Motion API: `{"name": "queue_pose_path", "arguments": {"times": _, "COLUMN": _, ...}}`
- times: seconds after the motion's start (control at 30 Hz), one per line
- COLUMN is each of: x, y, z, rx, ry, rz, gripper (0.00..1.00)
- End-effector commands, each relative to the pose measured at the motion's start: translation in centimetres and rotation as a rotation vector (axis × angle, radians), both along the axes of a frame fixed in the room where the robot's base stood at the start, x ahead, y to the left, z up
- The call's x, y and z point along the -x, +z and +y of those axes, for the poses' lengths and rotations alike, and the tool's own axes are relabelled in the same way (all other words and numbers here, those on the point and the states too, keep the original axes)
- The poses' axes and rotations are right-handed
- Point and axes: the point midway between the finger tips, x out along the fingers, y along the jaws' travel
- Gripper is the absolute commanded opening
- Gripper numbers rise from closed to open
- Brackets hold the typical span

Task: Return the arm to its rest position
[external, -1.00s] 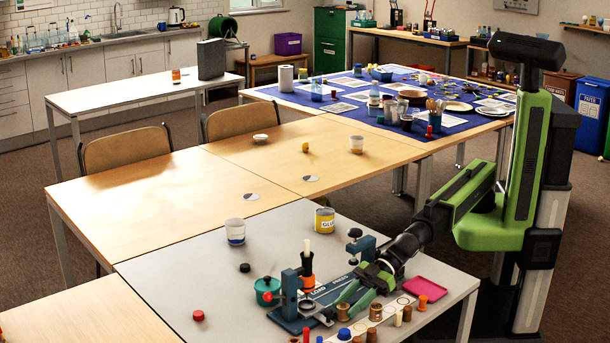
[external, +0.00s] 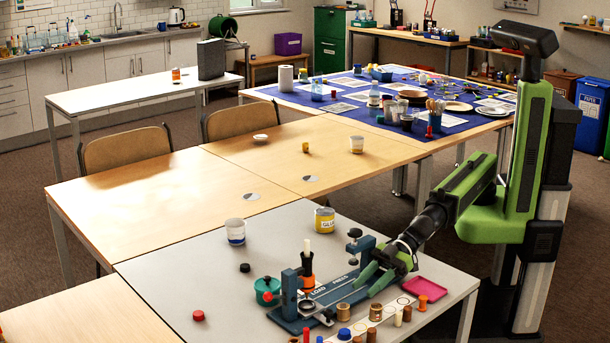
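My gripper (external: 366,283) is over the grey table (external: 190,281), just above or beside the right end of the blue press (external: 335,290). Its two green fingers point down and left, with a gap between them and nothing visible in it. My arm reaches out from the green column at the right, bent downward toward the table. I cannot tell exactly how high the fingertips are above the press.
A pink tray (external: 428,287) lies right of my gripper. Several small spools and pegs stand along the front on a white strip (external: 388,327). A glue can (external: 325,221), a white can (external: 235,232) and a teal pot (external: 267,291) stand on the table. Its left part is mostly clear.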

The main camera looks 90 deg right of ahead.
Motion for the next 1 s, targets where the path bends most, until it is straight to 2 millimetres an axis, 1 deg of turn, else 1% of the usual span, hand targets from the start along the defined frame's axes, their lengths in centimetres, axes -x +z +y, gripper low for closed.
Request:
{"name": "queue_pose_path", "arguments": {"times": 0.07, "x": 0.0, "y": 0.5, "z": 0.2, "rx": -0.005, "ry": 0.002, "rz": -0.005, "gripper": 0.38}}
{"name": "queue_pose_path", "arguments": {"times": 0.13, "x": 0.1, "y": 2.4, "z": 1.0, "rx": -0.023, "ry": 0.011, "rz": -0.026, "gripper": 0.38}}
{"name": "queue_pose_path", "arguments": {"times": 0.17, "x": 0.2, "y": 3.6, "z": 1.5, "rx": -0.039, "ry": 0.019, "rz": -0.04, "gripper": 0.38}}
{"name": "queue_pose_path", "arguments": {"times": 0.23, "x": 0.6, "y": 7.4, "z": 3.3, "rx": -0.084, "ry": 0.047, "rz": -0.087, "gripper": 0.38}}
{"name": "queue_pose_path", "arguments": {"times": 0.27, "x": -0.2, "y": 9.0, "z": 2.3, "rx": -0.104, "ry": 0.029, "rz": -0.08, "gripper": 0.38}}
{"name": "queue_pose_path", "arguments": {"times": 0.3, "x": -0.9, "y": 11.0, "z": 1.6, "rx": -0.134, "ry": 0.015, "rz": -0.074, "gripper": 0.38}}
{"name": "queue_pose_path", "arguments": {"times": 0.37, "x": -1.8, "y": 13.6, "z": 0.9, "rx": -0.178, "ry": 0.001, "rz": -0.067, "gripper": 0.38}}
{"name": "queue_pose_path", "arguments": {"times": 0.4, "x": -2.4, "y": 15.3, "z": 0.5, "rx": -0.205, "ry": -0.008, "rz": -0.062, "gripper": 0.38}}
{"name": "queue_pose_path", "arguments": {"times": 0.43, "x": -2.8, "y": 16.6, "z": 0.1, "rx": -0.227, "ry": -0.013, "rz": -0.059, "gripper": 0.38}}
{"name": "queue_pose_path", "arguments": {"times": 0.47, "x": -3.6, "y": 16.6, "z": -0.6, "rx": -0.232, "ry": -0.032, "rz": -0.053, "gripper": 0.38}}
{"name": "queue_pose_path", "arguments": {"times": 0.5, "x": -5.7, "y": 14.9, "z": -2.6, "rx": -0.197, "ry": -0.085, "rz": -0.043, "gripper": 0.38}}
{"name": "queue_pose_path", "arguments": {"times": 0.57, "x": -8.2, "y": 14.1, "z": -5.4, "rx": -0.154, "ry": -0.152, "rz": -0.026, "gripper": 0.38}}
{"name": "queue_pose_path", "arguments": {"times": 0.6, "x": -9.8, "y": 13.7, "z": -7.4, "rx": -0.123, "ry": -0.197, "rz": -0.012, "gripper": 0.38}}
{"name": "queue_pose_path", "arguments": {"times": 0.67, "x": -12.2, "y": 13.0, "z": -10.8, "rx": -0.075, "ry": -0.266, "rz": 0.014, "gripper": 0.38}}
{"name": "queue_pose_path", "arguments": {"times": 0.7, "x": -13.7, "y": 12.5, "z": -13.2, "rx": -0.04, "ry": -0.314, "rz": 0.037, "gripper": 0.38}}
{"name": "queue_pose_path", "arguments": {"times": 0.77, "x": -15.8, "y": 11.7, "z": -17.4, "rx": 0.018, "ry": -0.389, "rz": 0.076, "gripper": 0.38}}
{"name": "queue_pose_path", "arguments": {"times": 0.8, "x": -17.1, "y": 11.0, "z": -20.5, "rx": 0.06, "ry": -0.441, "rz": 0.111, "gripper": 0.38}}
{"name": "queue_pose_path", "arguments": {"times": 0.87, "x": -18.6, "y": 10.1, "z": -25.5, "rx": 0.125, "ry": -0.518, "rz": 0.174, "gripper": 0.38}}
{"name": "queue_pose_path", "arguments": {"times": 0.9, "x": -19.4, "y": 9.4, "z": -29.0, "rx": 0.169, "ry": -0.567, "rz": 0.223, "gripper": 0.38}}
{"name": "queue_pose_path", "arguments": {"times": 0.97, "x": -20.0, "y": 8.5, "z": -34.2, "rx": 0.234, "ry": -0.631, "rz": 0.306, "gripper": 0.38}}
{"name": "queue_pose_path", "arguments": {"times": 1.0, "x": -20.0, "y": 7.9, "z": -37.7, "rx": 0.275, "ry": -0.669, "rz": 0.369, "gripper": 0.38}}
